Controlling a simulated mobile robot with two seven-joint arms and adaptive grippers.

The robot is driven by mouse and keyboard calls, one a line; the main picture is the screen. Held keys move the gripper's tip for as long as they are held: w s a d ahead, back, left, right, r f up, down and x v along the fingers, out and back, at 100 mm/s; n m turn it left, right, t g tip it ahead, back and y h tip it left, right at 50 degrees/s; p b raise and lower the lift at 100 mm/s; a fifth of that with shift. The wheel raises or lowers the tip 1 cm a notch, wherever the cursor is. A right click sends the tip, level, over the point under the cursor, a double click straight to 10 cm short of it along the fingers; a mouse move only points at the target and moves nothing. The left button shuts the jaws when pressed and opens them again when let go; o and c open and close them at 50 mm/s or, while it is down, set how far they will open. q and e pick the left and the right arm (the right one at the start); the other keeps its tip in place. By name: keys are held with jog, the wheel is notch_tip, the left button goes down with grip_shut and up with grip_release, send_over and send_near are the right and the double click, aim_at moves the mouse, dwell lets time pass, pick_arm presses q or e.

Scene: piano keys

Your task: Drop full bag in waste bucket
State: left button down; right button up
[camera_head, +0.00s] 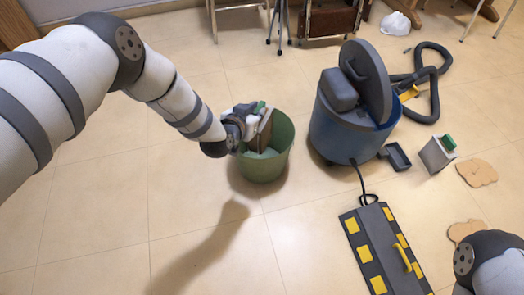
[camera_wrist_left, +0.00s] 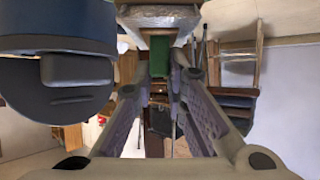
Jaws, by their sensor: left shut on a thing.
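The full bag (camera_head: 264,136) is a brownish block with pale and green parts. My left gripper (camera_head: 250,125) is shut on it, over the mouth of the green waste bucket (camera_head: 262,172). The bag's lower part overlaps the bucket's opening in the head view; whether it touches the inside cannot be told. In the left wrist view the fingers (camera_wrist_left: 160,75) stand on both sides of the bag, whose green part (camera_wrist_left: 160,118) shows between them. My right arm shows at the lower right corner of the head view, but its gripper is outside the picture.
A blue vacuum canister (camera_head: 345,130) with its grey lid raised stands right of the bucket, its hose (camera_head: 437,85) behind. Floor left of the bucket is clear.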

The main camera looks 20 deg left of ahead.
pick_arm(q)
jog(key=c, duration=1.5)
grip_release()
jog(key=shift+r, duration=0.1)
jog(key=shift+c, duration=0.2)
jog(key=v, duration=1.1)
jog(key=shift+s+r, duration=0.2)
jog(key=shift+s, duration=0.2)
